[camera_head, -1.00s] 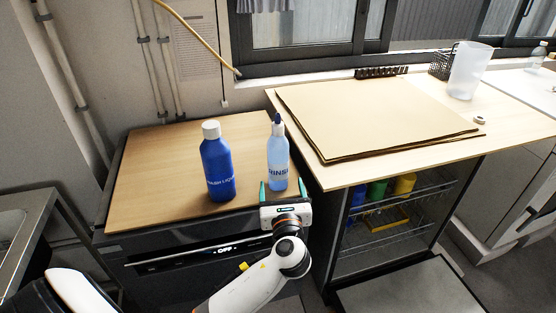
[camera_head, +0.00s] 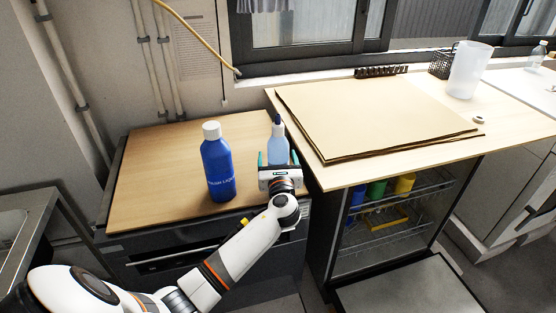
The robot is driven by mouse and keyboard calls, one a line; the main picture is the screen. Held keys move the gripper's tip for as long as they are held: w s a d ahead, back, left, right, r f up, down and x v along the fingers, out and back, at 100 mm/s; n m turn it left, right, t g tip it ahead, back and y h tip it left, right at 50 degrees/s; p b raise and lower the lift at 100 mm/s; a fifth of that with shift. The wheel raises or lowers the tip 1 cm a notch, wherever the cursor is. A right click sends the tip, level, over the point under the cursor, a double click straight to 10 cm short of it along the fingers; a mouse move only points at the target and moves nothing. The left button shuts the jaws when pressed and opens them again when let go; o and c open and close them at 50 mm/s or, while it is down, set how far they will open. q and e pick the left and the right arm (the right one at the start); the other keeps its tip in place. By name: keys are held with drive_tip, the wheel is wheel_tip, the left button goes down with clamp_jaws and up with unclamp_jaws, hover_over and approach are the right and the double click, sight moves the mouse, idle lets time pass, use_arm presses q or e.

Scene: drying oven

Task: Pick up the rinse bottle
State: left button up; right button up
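The rinse bottle (camera_head: 278,147) is light blue with a dark blue nozzle. It stands upright near the right edge of the wooden top (camera_head: 150,180) over the oven. The gripper looks open, with small gaps beside the bottle. The gripper body hides the bottle's lower part and label. My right gripper is not in view.
A dark blue bottle with a white cap (camera_head: 217,165) stands close to the left of the rinse bottle. A higher bench with a brown board (camera_head: 375,115) borders the right side. The wooden top is clear at the left.

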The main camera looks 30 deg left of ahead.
use_arm(q)
drive_tip(key=shift+r, duration=0.1)
drive_tip(key=c, duration=1.3)
